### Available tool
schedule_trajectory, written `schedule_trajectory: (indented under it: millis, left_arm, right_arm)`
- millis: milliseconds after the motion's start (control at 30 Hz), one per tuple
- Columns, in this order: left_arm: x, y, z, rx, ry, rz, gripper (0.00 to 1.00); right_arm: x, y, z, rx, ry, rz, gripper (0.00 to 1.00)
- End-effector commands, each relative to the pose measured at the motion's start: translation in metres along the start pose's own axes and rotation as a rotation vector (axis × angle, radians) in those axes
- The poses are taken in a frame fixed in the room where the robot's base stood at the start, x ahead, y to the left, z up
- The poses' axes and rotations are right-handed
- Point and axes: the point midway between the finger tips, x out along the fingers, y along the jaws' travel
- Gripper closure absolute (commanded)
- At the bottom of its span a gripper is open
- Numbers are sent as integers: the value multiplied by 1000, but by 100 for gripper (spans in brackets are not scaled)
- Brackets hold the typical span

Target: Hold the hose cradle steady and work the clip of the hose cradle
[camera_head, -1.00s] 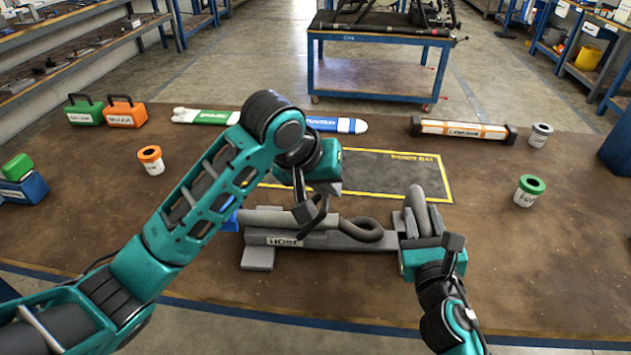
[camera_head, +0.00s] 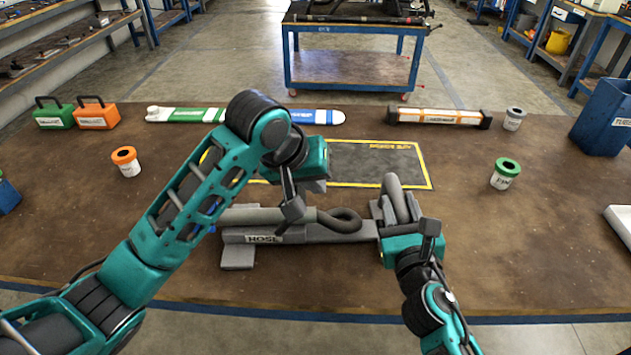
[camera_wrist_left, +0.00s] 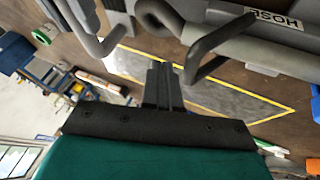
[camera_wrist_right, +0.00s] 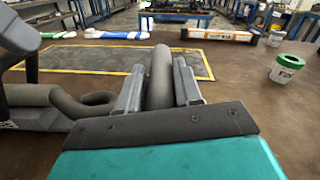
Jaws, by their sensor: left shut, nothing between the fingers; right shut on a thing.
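The grey hose cradle (camera_head: 345,232) lies on the brown table with its "HOSE" label facing me and a hose along its top. My left gripper (camera_head: 316,186) is shut and empty, just above and behind the cradle. In the left wrist view its closed fingers (camera_wrist_left: 163,84) are close to a grey bent bar (camera_wrist_left: 208,48) by the cradle; I cannot tell whether they touch or whether that bar is the clip. My right gripper (camera_wrist_right: 158,88) is shut on the upright grey loop (camera_wrist_right: 160,72) at the cradle's right end, between its two fingers.
A dark mat with a yellow border (camera_head: 375,165) lies behind the cradle. White tubes (camera_head: 185,115), an orange-trimmed tube (camera_head: 440,117), toolboxes (camera_head: 96,114) and small cups (camera_head: 505,173) stand around. A blue bin (camera_head: 605,115) is at the right. The table's front right is mostly clear.

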Motion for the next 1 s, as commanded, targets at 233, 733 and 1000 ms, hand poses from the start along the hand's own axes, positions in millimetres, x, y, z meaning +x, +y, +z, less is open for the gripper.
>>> schedule_trajectory:
  millis: [233,733,1000]
  left_arm:
    - [-10,4,-5,0,1,1,100]
    - [-62,19,-21,6,4,6,100]
    - [-96,62,-21,3,3,2,100]
  right_arm:
    - [0,-2,0,-5,1,-4,100]
    - [0,-2,-1,-4,2,-4,100]
    - [0,-1,-1,-3,2,-3,100]
